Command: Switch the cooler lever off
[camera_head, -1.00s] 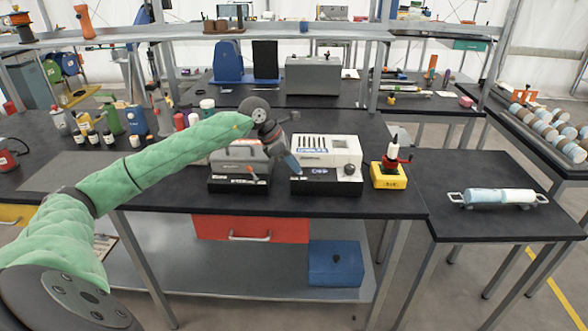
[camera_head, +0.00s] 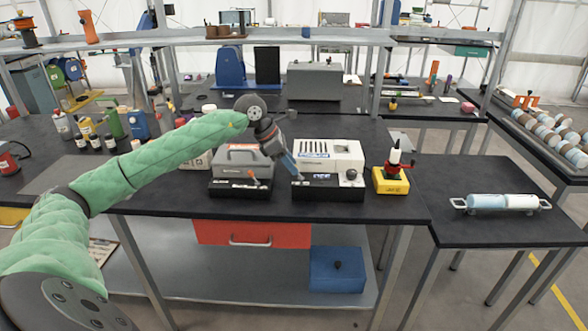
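The white cooler (camera_head: 344,152) stands on a black base (camera_head: 325,191) near the front edge of the dark workbench. A small label shows on the base, too small to read surely. A dark ball knob (camera_head: 351,174), which looks like its lever, is at the base's right end. My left gripper (camera_head: 295,174) points down at the cooler's left front corner, apart from the knob. Its fingers look close together, but whether they are shut is unclear. I cannot tell whether it touches the base. My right gripper is out of view.
A grey machine (camera_head: 241,158) with an orange-tipped lever (camera_head: 251,175) stands just left of the cooler, partly behind my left wrist. A yellow box (camera_head: 390,183) with a red-and-white device stands to the right. A lower side table (camera_head: 480,228) holds a blue-and-white cylinder (camera_head: 500,201).

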